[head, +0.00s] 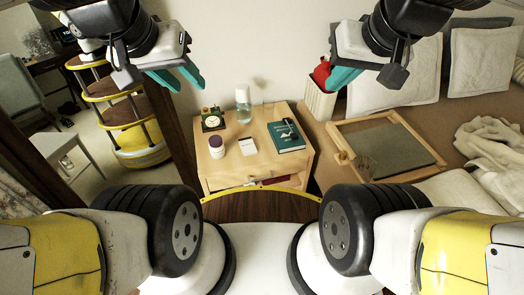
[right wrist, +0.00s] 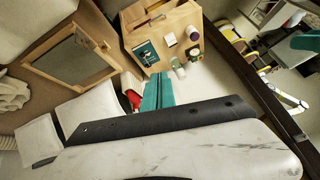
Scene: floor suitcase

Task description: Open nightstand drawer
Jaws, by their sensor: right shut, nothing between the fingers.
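A light wooden nightstand (head: 255,163) stands against the wall in the middle of the head view. It also shows in the right wrist view (right wrist: 182,18). Its front has a recess with a reddish item (head: 278,180) inside; most of the front is hidden by my own body, and I cannot tell how far the drawer is out. My left gripper (head: 188,88) is open and empty, in the air to the nightstand's upper left. My right gripper (head: 338,88) is shut and empty, in the air to its upper right; its teal fingers (right wrist: 157,92) lie together in the right wrist view.
On the nightstand are a clock (head: 212,122), a bottle (head: 243,105), a jar (head: 216,146), a white card (head: 246,146) and a green book (head: 286,136). A white bin (head: 318,102) is behind.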

